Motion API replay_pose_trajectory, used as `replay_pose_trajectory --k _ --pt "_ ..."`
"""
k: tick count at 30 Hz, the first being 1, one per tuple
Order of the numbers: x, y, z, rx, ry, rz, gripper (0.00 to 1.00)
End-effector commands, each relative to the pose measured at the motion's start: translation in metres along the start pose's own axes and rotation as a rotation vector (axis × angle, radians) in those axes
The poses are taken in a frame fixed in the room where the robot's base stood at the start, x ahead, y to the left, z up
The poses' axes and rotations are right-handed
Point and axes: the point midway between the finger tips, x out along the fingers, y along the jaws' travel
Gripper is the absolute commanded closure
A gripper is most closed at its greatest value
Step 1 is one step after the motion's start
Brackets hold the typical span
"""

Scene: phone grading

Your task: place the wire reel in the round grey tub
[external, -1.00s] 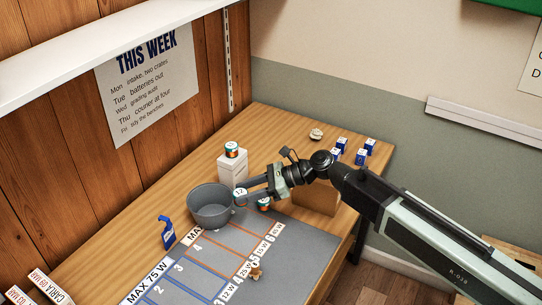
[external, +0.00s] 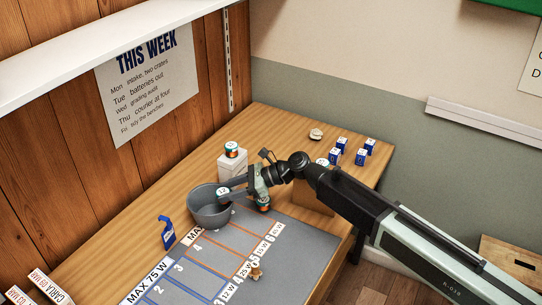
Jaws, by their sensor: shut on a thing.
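My gripper (external: 229,194) reaches in from the right and is shut on the wire reel (external: 222,191), a small thing with a pale round face marked 12. The reel is at the tub's right side, over its opening near the rim. Its lower part is hard to make out, and I cannot tell whether it touches the tub.
An orange-banded pot (external: 232,150) sits on a white box (external: 231,170) behind the tub. A similar pot (external: 263,204) stands below my wrist. Several blue boxes (external: 361,157) stand at the back right.

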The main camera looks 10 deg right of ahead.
Motion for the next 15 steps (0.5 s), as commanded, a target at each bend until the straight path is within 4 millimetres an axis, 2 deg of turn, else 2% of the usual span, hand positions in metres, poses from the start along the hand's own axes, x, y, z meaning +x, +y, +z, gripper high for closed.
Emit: replay_pose_trajectory --k 12,13,15 --pt "0.004 0.0 -0.011 0.0 0.0 0.0 0.98" --pt "0.004 0.0 -0.009 0.0 0.0 0.0 0.51" --pt "0.003 0.0 -0.009 0.0 0.0 0.0 0.37"
